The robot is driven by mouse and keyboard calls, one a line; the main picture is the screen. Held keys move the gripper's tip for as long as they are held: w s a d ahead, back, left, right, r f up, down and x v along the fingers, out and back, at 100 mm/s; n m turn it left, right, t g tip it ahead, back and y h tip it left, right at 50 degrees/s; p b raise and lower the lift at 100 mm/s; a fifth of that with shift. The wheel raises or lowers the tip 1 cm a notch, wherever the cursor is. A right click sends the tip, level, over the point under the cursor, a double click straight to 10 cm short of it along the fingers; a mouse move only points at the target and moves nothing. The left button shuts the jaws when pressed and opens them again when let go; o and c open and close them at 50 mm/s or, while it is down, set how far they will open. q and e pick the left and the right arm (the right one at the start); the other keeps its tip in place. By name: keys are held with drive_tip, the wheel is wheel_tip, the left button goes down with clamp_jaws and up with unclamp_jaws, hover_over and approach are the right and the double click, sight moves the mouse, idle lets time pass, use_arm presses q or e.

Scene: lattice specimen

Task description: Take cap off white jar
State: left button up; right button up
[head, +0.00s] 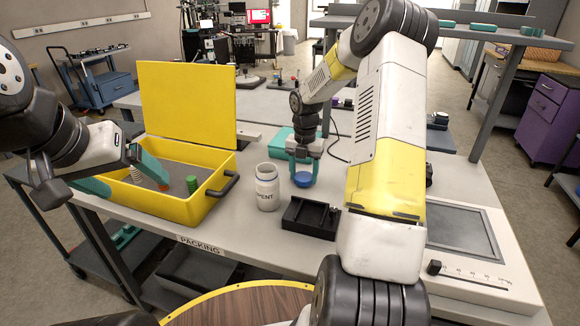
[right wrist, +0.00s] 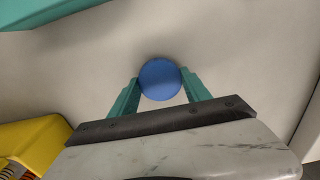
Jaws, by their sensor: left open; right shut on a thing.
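The white jar (head: 267,188) stands upright and uncapped on the grey table, its open mouth facing up and dark lettering on its side. My right gripper (head: 304,172) is to the right of the jar, shut on a round blue cap (head: 304,180). The right wrist view shows the blue cap (right wrist: 160,80) between the two teal fingertips. Whether the cap touches the table is hard to tell. My left gripper (head: 122,172) is open and empty at the left, by the yellow box.
An open yellow box (head: 180,209) holding several small items, one green, stands left of the jar. A black tray (head: 311,218) sits close in front of the cap. A teal box (head: 281,143) lies behind. A flat device (head: 470,245) with a dark panel is at right.

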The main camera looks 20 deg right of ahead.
drive_tip(key=shift+f, duration=0.5)
drive_tip(key=shift+f, duration=0.15)
drive_tip(key=o, duration=1.5)
drive_tip(key=shift+o, duration=0.2)
